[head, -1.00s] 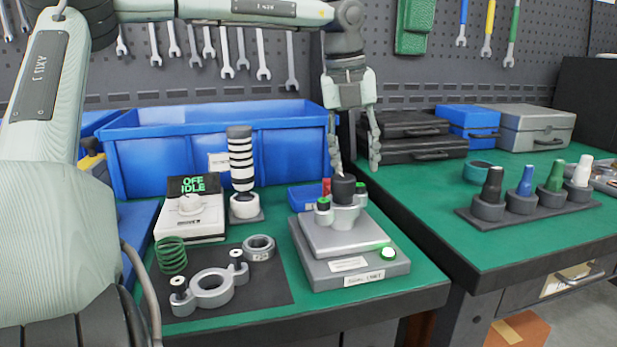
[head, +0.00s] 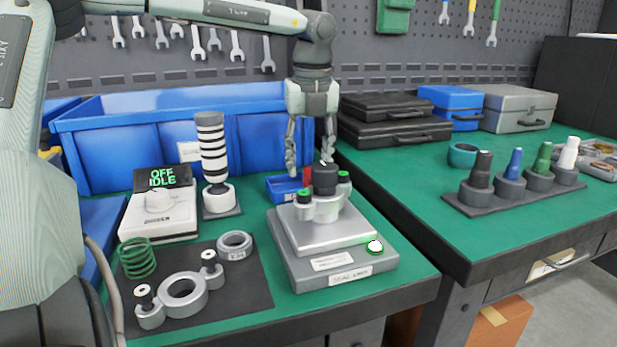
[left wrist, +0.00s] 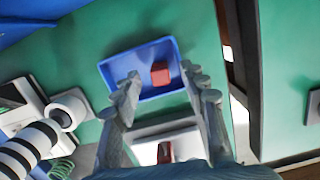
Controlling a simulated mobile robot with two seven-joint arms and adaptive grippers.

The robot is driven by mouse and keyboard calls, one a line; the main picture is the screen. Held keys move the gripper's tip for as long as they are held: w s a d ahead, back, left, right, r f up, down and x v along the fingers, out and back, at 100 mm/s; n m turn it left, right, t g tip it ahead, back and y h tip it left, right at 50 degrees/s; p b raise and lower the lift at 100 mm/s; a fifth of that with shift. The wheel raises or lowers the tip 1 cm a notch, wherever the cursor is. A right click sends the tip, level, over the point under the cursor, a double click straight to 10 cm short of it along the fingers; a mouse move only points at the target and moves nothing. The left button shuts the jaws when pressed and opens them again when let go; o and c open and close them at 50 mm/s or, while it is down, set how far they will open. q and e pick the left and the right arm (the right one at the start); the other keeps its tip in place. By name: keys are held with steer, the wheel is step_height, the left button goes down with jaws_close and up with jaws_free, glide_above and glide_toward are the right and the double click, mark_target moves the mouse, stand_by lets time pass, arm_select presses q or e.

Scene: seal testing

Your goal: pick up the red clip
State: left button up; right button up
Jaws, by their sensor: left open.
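A small red block (left wrist: 160,73), which looks like the red clip, lies in a shallow blue tray (left wrist: 143,58) in the left wrist view. In the head view a red piece (head: 308,174) shows partly behind the black knob, at the right of the blue tray (head: 283,190). A second reddish piece (left wrist: 165,151) shows near the pale base in the left wrist view; I cannot tell what it is. My left gripper (head: 311,162) points down, open and empty, above the tray area behind the knob. Its fingers (left wrist: 161,75) flank the red block in the wrist picture. My right gripper is out of view.
A grey test stand with a black knob (head: 325,178) stands just in front of the tray. A striped column (head: 212,150) stands to the left, and a large blue bin (head: 120,150) behind. A gap separates the right table (head: 420,185).

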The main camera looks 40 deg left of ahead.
arm_select(q)
steer(key=shift+f, duration=0.1)
steer(key=shift+c, duration=0.6)
jaws_close()
